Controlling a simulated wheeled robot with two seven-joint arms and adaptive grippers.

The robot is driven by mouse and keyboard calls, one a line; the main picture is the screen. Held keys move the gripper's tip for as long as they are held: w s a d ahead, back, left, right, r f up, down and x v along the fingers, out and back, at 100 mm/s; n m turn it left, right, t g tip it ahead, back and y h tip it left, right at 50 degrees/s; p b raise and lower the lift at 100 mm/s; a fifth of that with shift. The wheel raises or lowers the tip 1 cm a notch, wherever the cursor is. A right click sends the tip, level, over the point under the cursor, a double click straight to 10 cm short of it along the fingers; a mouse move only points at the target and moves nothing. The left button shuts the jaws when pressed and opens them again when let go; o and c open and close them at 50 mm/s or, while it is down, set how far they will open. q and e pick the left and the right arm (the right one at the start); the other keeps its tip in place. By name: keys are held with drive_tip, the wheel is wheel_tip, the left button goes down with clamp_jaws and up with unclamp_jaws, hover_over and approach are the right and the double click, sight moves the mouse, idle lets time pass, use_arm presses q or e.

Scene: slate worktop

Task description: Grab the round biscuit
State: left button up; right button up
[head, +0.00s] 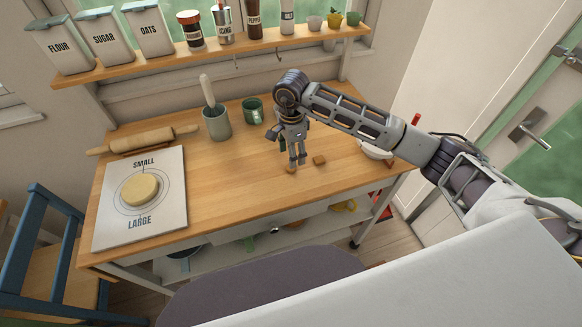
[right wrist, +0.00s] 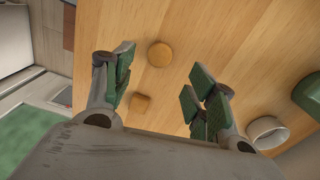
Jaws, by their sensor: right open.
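The round biscuit (right wrist: 160,54) is a small golden disc lying flat on the wooden worktop. In the head view only a small tan piece of it (head: 291,170) shows at my right gripper's fingertips. A squarish biscuit (right wrist: 141,103) lies close to it and also shows in the head view (head: 319,160), right of the gripper. My right gripper (head: 297,161) points down over the worktop, open and empty. In the right wrist view its green-padded fingers (right wrist: 160,84) are spread wide, with the round biscuit beyond and between them. My left gripper is not in view.
A green mug (head: 253,110) and a crock (head: 216,124) with a wooden-handled tool stand behind. A white bowl (head: 374,152) is at the right. A board (head: 112,223) with a dough disc (head: 139,190) and a rolling pin (head: 142,141) are at the left. The middle worktop is clear.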

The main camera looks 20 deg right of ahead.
drive_tip(key=shift+f, duration=0.1)
idle(0.3)
drive_tip(key=shift+s+a+f+p, duration=0.1)
drive_tip(key=shift+a+f+p, duration=0.2)
drive_tip(key=shift+f, duration=0.45)
drive_tip(key=shift+s+a+f+p, duration=0.1)
drive_tip(key=shift+f+p, duration=0.3)
drive_tip(key=shift+f, duration=1.4)
drive_tip(key=c, duration=0.8)
